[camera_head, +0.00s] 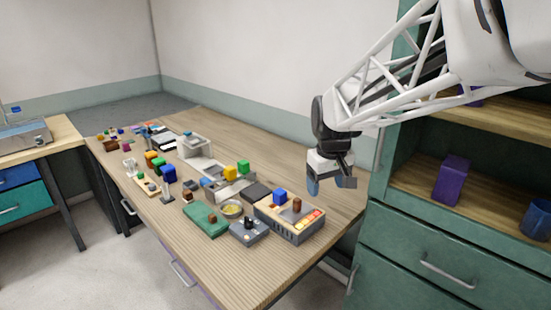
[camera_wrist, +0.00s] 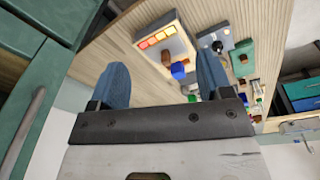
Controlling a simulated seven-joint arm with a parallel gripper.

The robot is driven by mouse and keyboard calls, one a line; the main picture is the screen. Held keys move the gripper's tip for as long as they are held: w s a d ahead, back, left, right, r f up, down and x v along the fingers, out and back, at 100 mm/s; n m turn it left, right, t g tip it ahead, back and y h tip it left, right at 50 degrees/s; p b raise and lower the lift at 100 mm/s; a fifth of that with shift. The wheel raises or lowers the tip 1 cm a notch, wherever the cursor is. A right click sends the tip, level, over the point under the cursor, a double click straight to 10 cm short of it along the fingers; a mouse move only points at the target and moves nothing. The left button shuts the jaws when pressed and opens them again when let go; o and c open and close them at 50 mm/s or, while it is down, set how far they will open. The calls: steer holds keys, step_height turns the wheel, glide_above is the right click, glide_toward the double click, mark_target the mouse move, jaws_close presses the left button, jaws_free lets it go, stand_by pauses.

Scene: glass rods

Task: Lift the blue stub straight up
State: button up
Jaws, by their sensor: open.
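Another blue block (camera_head: 169,174) stands farther left on the table.
Several coloured blocks and small devices crowd the table beyond. Green shelving (camera_head: 440,262) rises close on the right. Bare tabletop (camera_head: 228,275) lies in front.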

steer(key=w+a+f+n, duration=0.1)
steer(key=w+a+f, duration=0.1)
steer(key=w, duration=0.3)
steer(key=w+a+f+n, duration=0.1)
steer(key=w+a+f, duration=0.1)
steer(key=w, duration=0.4)
steer(key=n+g, duration=0.1)
steer(key=n, duration=0.2)
glide_above(280, 191)
step_height(280, 191, down, 10)
steer(key=shift+d+r, duration=0.1)
steer(key=shift+r, duration=0.15)
steer(key=shift+f, duration=0.1)
steer(key=shift+f, duration=1.2)
steer(key=shift+f, duration=0.1)
steer(key=shift+f, duration=2.55)
steer(key=c, duration=1)
